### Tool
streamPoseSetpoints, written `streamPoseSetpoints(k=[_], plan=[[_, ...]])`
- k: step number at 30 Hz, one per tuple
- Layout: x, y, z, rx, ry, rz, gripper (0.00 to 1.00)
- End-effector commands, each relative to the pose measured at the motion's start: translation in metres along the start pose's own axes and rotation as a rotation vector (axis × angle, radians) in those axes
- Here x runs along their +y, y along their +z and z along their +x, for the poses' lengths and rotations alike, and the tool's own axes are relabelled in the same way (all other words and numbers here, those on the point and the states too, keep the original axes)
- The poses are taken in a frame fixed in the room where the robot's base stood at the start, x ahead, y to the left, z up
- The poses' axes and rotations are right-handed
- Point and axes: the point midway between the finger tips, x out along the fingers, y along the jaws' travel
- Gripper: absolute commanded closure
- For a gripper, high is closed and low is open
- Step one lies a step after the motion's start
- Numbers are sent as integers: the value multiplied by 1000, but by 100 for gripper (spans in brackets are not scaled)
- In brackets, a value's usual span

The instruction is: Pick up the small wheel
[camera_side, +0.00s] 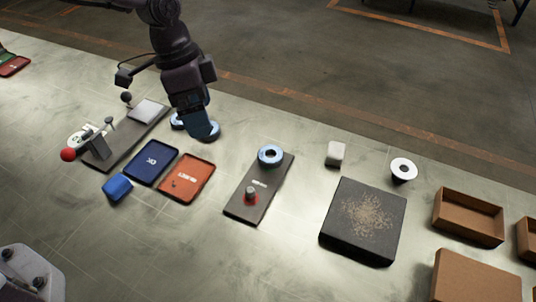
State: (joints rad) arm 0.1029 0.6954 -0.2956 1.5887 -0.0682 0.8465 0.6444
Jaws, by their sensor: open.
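My gripper (196,122) points down at the upper left of the table. Its jaws are open, but the fingertips are hard to make out against the discs. A blue wheel (177,122) shows at its left side, partly hidden behind it. Another blue wheel-like shape (208,134) is right at its tip; whether they touch I cannot tell. A light blue ring-shaped wheel (270,152) lies at the upper end of a dark plate. A white wheel with a dark centre (404,166) sits farther right. I cannot tell which is the small wheel.
A dark board with a fixture (96,149) and a red knob (68,155) stands left. Blue tray (139,175), orange tray (199,174), blue block (117,187), dark plate with red-based peg (236,211), white cube (335,150), black box (333,244) and cardboard boxes (475,277) occupy the table.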

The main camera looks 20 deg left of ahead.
Motion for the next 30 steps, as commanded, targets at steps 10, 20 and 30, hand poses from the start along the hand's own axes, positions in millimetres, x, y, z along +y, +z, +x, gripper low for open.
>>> streamPoseSetpoints(k=[10,20,30], plan=[[-27,-76,22,179,-15,451,11],[-26,-80,53,175,-22,548,11],[-25,-88,97,177,-25,546,11]])
